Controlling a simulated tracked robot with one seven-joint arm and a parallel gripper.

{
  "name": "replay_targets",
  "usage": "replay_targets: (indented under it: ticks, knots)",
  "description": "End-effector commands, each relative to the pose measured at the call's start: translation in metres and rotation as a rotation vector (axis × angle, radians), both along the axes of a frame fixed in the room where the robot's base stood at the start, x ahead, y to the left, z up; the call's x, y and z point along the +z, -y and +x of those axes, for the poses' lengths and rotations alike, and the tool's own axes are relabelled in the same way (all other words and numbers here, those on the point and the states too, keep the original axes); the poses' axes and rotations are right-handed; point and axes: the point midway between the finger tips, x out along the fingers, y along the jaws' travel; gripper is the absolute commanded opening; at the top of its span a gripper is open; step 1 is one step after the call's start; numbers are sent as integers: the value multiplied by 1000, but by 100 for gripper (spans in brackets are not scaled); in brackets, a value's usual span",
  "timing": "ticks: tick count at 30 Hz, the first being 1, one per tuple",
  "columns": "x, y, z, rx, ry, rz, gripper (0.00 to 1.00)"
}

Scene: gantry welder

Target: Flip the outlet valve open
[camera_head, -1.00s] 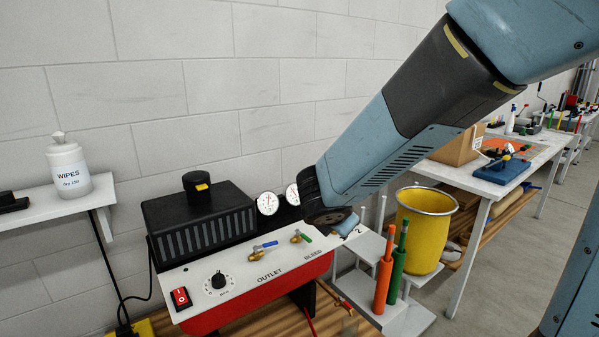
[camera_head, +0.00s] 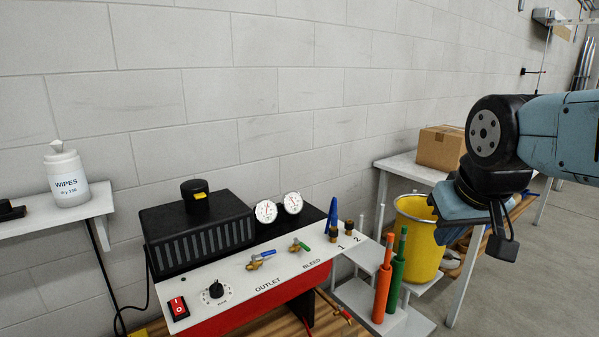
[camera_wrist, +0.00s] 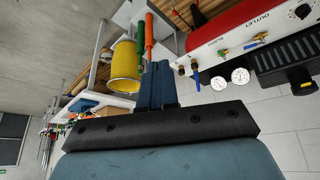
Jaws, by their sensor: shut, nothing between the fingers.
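The outlet valve (camera_head: 261,261) is a small brass valve with a blue lever, on the white panel top of the red unit above the OUTLET label. Its lever points to the right in the head view. It also shows, turned over, in the wrist view (camera_wrist: 255,41). A green-levered bleed valve (camera_head: 300,246) sits to its right. My gripper (camera_wrist: 157,70) is shut and empty, its blue fingers together in the wrist view. In the head view it is at the far right, well apart from the valve; its fingertips are hard to make out there.
Two gauges (camera_head: 266,212) stand behind the valves. A black ribbed box (camera_head: 203,240) is at the panel's back left. Right of the panel are orange (camera_head: 382,290) and green (camera_head: 397,278) rods and a yellow bucket (camera_head: 418,240). The space above the panel is clear.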

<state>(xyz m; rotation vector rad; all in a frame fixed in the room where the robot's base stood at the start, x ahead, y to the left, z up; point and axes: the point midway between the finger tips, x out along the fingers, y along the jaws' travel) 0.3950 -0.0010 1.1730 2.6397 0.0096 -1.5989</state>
Motion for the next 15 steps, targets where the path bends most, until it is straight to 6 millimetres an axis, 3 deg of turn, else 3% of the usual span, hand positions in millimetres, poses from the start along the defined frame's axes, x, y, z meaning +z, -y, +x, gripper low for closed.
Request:
replay_targets:
  ticks: [4,7,12,15]
  knots:
    - [3,2,1,-33,18,28,0]
    - [4,9,20,-17,43,-32,0]
    - [7,24,78,73,135,-213,0]
    - [9,23,117,163,203,-313,0]
